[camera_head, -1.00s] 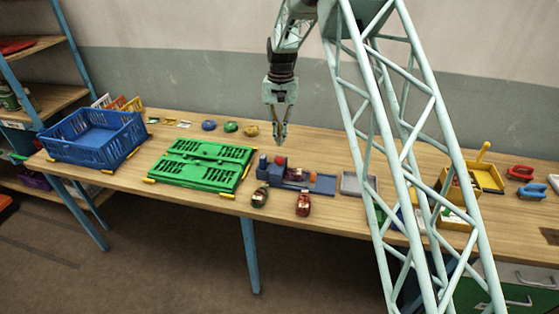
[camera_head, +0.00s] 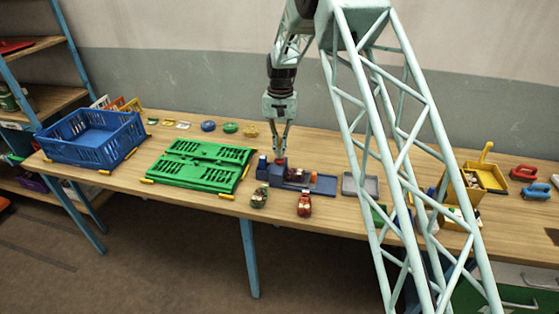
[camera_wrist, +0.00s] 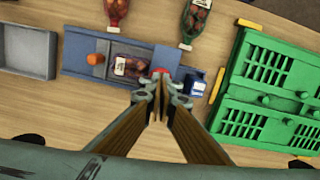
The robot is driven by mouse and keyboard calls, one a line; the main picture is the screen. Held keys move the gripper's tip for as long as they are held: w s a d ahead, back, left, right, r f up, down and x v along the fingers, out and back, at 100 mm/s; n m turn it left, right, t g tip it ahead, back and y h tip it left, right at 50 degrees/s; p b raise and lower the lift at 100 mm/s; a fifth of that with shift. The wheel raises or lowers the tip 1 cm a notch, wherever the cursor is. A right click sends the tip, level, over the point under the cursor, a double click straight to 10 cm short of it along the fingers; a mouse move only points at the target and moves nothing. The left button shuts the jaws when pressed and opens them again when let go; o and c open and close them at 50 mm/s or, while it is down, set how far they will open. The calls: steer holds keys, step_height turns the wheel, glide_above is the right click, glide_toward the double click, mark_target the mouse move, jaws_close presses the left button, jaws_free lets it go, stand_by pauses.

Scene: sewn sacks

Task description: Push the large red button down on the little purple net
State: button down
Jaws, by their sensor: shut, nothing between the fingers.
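The blue sealing device (camera_head: 322,186) stands on the table with a red button (camera_head: 281,161) on its taller left end. A small purplish-red net sack (camera_wrist: 128,65) lies in the device's bed, beside the button. My gripper (camera_head: 280,155) is shut and empty, pointing down, its tips at the button's top. In the wrist view the fingers (camera_wrist: 160,88) partly hide the red button (camera_wrist: 161,72). I cannot tell whether they touch it or how far it is pressed.
A green net sack (camera_head: 259,196) and a red net sack (camera_head: 304,204) lie in front of the device. A green folded crate (camera_head: 200,164) lies to the left, a grey tray (camera_head: 360,186) to the right. An orange knob (camera_wrist: 95,58) sits on the device.

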stand_by(0.3)
steer(key=shift+f+b, duration=0.5)
steer(key=shift+f, duration=0.8)
steer(key=shift+r, duration=0.1)
steer(key=shift+w+d+r+p, duration=0.15)
steer(key=shift+w+p, duration=0.1)
steer(key=shift+w, duration=0.25)
steer(key=shift+w+d+r+p, duration=0.1)
steer(key=shift+w+r+p, duration=0.1)
steer(key=shift+w, duration=0.25)
steer(key=shift+w+d+r+p, duration=0.15)
steer(key=shift+w+p, duration=0.1)
steer(key=shift+w, duration=0.25)
steer(key=shift+r, duration=0.1)
step_height(320, 180, up, 12)
steer(key=w, duration=0.1)
steer(key=shift+w+d, duration=0.1)
